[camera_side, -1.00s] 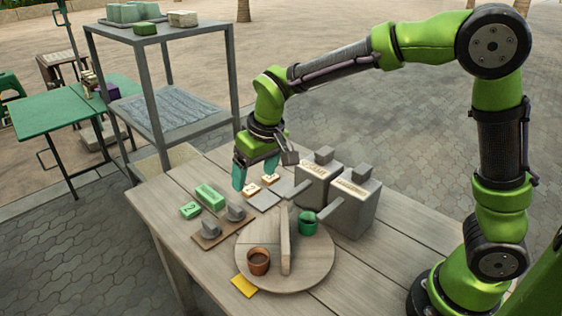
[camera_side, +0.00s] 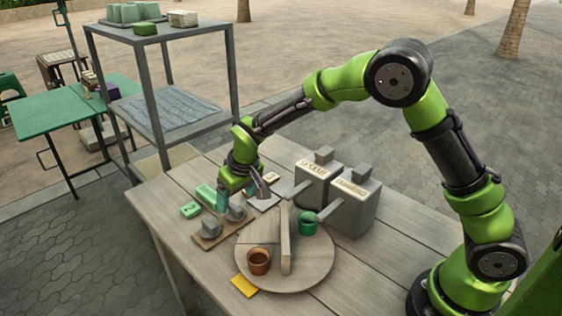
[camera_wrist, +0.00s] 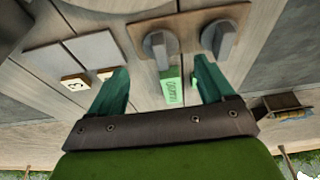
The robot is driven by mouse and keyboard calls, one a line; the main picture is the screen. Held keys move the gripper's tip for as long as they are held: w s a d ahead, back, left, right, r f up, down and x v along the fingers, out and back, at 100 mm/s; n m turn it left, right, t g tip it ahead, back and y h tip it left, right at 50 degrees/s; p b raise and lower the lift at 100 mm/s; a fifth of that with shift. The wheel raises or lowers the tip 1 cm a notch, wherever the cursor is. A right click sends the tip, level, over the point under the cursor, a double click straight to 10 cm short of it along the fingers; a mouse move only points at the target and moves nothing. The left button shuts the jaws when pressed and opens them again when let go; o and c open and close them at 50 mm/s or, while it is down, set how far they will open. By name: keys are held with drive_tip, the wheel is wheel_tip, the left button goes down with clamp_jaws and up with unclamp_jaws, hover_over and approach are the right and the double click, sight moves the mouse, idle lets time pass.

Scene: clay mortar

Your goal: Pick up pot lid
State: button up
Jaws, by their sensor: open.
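I cannot tell for sure which piece is the pot lid. Two grey knobbed pieces (camera_side: 210,229) (camera_side: 237,213) sit on a small brown board (camera_side: 204,242); they also show in the wrist view (camera_wrist: 158,46) (camera_wrist: 218,39). My gripper (camera_side: 236,204) is open, pointing down just behind the board. In the wrist view, my gripper (camera_wrist: 160,77) has its teal fingers apart, with a green lettered block (camera_wrist: 171,88) seen between them. Nothing is held.
A round wooden board (camera_side: 315,270) bears an upright slab (camera_side: 286,240), a brown cup (camera_side: 259,262) and a green cup (camera_side: 308,222). A yellow card (camera_side: 244,286) lies at its edge. A green numbered block (camera_side: 190,210) lies left. A grey shelf (camera_side: 158,90) stands behind the table.

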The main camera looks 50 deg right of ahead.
sight(235, 207)
drive_tip(key=x, duration=0.4)
drive_tip(key=shift+a+f, duration=0.1)
drive_tip(key=shift+f, duration=0.35)
drive_tip(key=c, duration=1.1)
